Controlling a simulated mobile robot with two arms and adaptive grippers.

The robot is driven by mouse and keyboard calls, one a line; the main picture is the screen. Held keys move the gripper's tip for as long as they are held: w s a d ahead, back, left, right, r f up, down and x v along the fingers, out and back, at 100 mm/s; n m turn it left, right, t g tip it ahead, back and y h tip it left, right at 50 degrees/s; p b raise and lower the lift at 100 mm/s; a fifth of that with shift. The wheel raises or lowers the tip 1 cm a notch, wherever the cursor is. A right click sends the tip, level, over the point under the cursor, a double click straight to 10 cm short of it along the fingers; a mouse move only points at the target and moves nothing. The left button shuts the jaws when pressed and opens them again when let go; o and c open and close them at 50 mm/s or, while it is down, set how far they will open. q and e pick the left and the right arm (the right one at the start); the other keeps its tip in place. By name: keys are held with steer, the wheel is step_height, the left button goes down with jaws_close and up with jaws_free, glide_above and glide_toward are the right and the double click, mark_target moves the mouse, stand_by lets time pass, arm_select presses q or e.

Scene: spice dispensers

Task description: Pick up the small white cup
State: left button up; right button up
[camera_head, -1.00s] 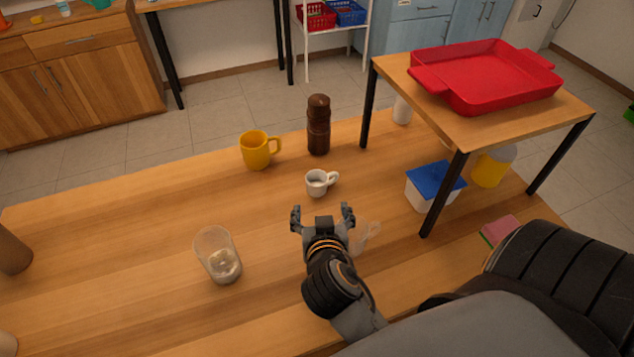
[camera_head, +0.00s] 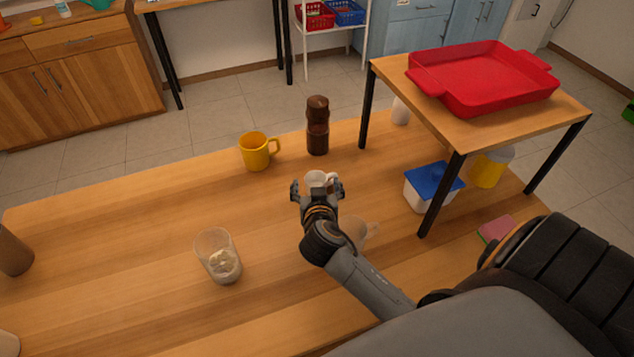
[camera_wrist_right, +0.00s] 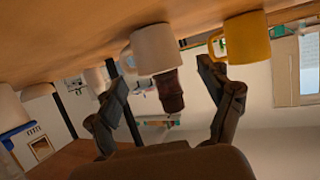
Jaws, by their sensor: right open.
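The small white cup (camera_head: 317,179) stands upright on the wooden table, its handle toward the right. My right gripper (camera_head: 317,190) is open and just in front of the cup, and its palm and fingers hide the cup's lower part in the head view. In the right wrist view, the cup (camera_wrist_right: 155,48) shows beyond and between the spread fingers of the gripper (camera_wrist_right: 170,85). I cannot tell whether a finger touches it. My left gripper is not in view.
A yellow mug (camera_head: 255,152) and a dark brown grinder (camera_head: 317,126) stand behind the cup. A clear glass (camera_head: 217,257) stands at front left. A blue-lidded container (camera_head: 433,187) and a small raised table with a red tray (camera_head: 483,80) are to the right.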

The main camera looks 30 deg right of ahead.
steer(key=shift+x, duration=1.1)
steer(key=shift+a, duration=0.1)
steer(key=c, duration=1.4)
